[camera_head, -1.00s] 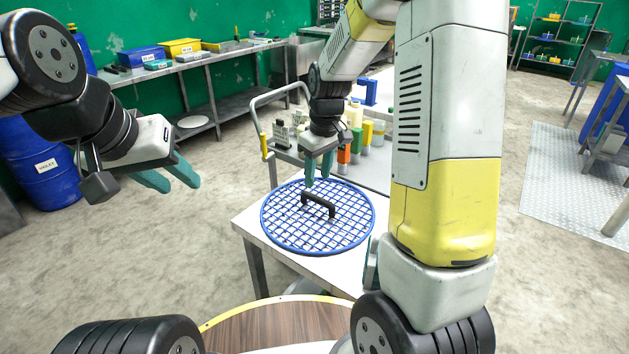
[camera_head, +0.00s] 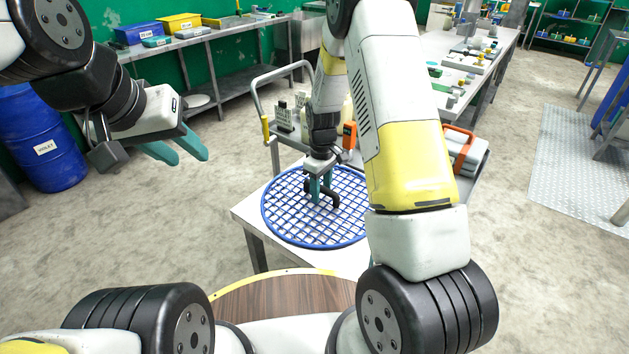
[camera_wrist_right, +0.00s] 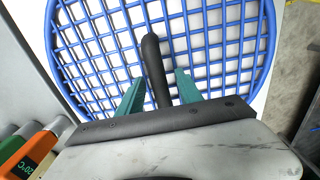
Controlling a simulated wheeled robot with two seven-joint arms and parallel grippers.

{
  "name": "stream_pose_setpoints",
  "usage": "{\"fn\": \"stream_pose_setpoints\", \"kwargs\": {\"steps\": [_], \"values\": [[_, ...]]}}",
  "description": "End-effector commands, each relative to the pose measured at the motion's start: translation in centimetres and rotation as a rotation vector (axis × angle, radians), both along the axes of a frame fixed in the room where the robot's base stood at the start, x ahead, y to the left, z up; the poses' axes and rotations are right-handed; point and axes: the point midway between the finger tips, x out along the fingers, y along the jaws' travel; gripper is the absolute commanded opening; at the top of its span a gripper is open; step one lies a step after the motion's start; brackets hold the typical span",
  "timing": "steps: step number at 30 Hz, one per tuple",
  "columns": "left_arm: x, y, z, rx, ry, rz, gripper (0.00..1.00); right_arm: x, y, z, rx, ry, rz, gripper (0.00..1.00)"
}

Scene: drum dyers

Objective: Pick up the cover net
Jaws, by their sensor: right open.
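The cover net (camera_head: 283,226) is a round blue grid with a blue rim and a black bar handle (camera_head: 334,194) on top. It lies flat on a white table. My right gripper (camera_head: 321,196) is open, low over the net at the handle. In the right wrist view the handle (camera_wrist_right: 153,68) runs between the two teal fingers of the right gripper (camera_wrist_right: 160,92), with a gap on each side. The net (camera_wrist_right: 85,45) fills much of that view. My left gripper (camera_head: 184,151) hangs empty at the left, its two teal fingers apart, away from the table.
The white table (camera_head: 250,222) has small bare margins around the net. A cart with a grey rail (camera_head: 253,100) and bottles stands behind it. An orange device (camera_head: 349,134) is close behind my right gripper. A blue drum (camera_head: 42,145) stands at the left.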

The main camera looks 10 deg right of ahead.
Motion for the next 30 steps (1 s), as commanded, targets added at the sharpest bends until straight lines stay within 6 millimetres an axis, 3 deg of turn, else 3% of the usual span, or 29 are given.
{"fn": "stream_pose_setpoints", "kwargs": {"steps": [8,12,15,26,30], "values": [[0.0,0.0,0.0,0.000,0.000,0.000,0.36,0.0,0.0,-0.3,0.000,0.000,-0.001,0.43],[0.0,0.0,0.0,0.000,0.000,0.000,0.36,0.0,0.0,-0.3,0.000,0.000,-0.001,0.15],[0.0,0.0,0.0,0.000,0.000,0.000,0.36,0.0,0.0,-0.3,-0.001,-0.001,-0.001,0.00],[0.0,0.0,0.0,0.000,0.000,0.000,0.36,0.0,0.0,-0.2,0.000,-0.001,-0.001,0.00],[0.0,0.0,0.0,0.000,0.000,0.000,0.36,0.1,0.0,1.2,0.001,-0.005,0.000,0.00]]}}
